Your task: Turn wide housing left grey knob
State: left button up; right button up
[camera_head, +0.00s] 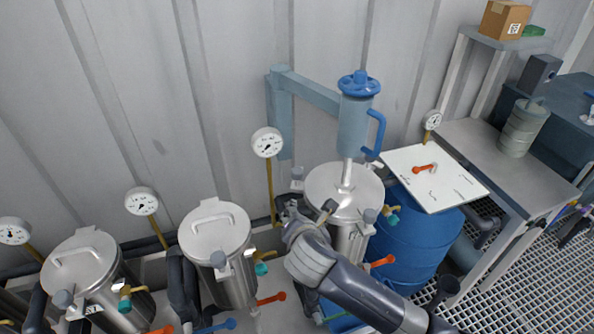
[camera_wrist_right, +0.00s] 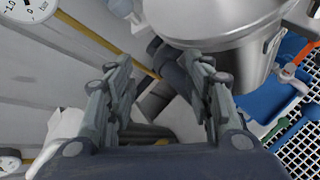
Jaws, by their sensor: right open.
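The widest steel housing (camera_head: 325,188) stands right of centre in the head view, and its wall fills the top of the right wrist view (camera_wrist_right: 235,60). A small grey knob (camera_head: 297,173) shows at its upper left rim, and another grey knob (camera_head: 370,216) at its front right. My right gripper (camera_head: 286,207) is at the housing's left side, below the left knob and apart from it as far as I can see. In the right wrist view its fingers (camera_wrist_right: 160,75) are spread, with a dark grey pipe (camera_wrist_right: 170,63) beyond them. My left gripper is out of view.
A gauge (camera_head: 267,142) on a yellow pipe rises close behind my right gripper. A narrower steel vessel (camera_head: 215,240) stands to the left. A blue barrel (camera_head: 410,245) with a white board (camera_head: 440,185) is to the right. A blue-topped device (camera_head: 355,120) rises above the housing.

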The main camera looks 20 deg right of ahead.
aim_at(297, 172)
jog(key=w+r+n+t+h, duration=0.1)
jog(key=w+r+n+t, duration=0.1)
jog(key=w+r+n, duration=0.35)
jog(key=shift+n, duration=0.35)
jog(key=x, duration=0.5)
jog(key=p+x, duration=0.1)
jog(key=x, duration=0.5)
jog(key=shift+d, duration=0.25)
jog(key=c, duration=1.1)
